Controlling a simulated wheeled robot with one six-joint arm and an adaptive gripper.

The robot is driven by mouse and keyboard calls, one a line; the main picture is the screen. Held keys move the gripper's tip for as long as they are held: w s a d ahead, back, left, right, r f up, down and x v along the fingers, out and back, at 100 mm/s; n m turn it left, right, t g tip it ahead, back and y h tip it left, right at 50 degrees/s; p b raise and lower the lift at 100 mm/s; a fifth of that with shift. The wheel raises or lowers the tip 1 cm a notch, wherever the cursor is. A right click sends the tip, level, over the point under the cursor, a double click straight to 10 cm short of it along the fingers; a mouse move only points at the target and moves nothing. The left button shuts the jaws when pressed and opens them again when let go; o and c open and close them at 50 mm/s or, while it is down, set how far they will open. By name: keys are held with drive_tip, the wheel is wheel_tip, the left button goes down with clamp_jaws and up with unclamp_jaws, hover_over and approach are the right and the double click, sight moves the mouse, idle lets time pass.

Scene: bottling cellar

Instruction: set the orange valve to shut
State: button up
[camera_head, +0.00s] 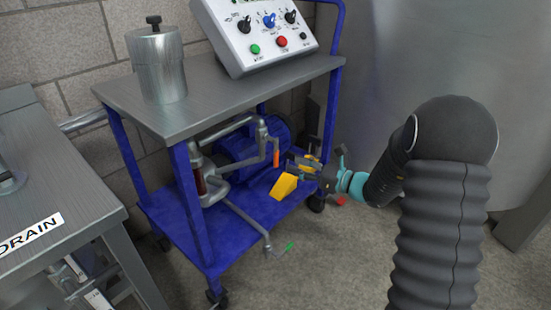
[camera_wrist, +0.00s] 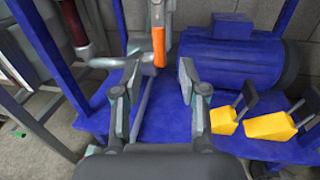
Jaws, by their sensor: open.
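The orange valve handle (camera_head: 276,153) hangs upright at the right end of the upper grey pipe, on the blue cart's lower level. In the wrist view the orange handle (camera_wrist: 158,47) stands upright just beyond my fingertips, roughly centred between them. My gripper (camera_head: 296,167) is to its right in the head view. In the wrist view my gripper (camera_wrist: 161,78) is open and empty, its two fingers spread wide. No contact with the handle shows. The valve body behind the handle is hard to make out.
A blue motor (camera_wrist: 232,52) sits behind on the blue cart (camera_head: 222,232). Yellow wedges (camera_head: 285,186) lie close to my gripper. A control box (camera_head: 262,35) and metal canister (camera_head: 158,68) stand on the cart top. A large tank is at right.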

sight(276, 158)
drive_tip(key=x, duration=0.7)
drive_tip(key=shift+w+a, duration=0.1)
drive_tip(key=shift+a, duration=0.2)
clamp_jaws()
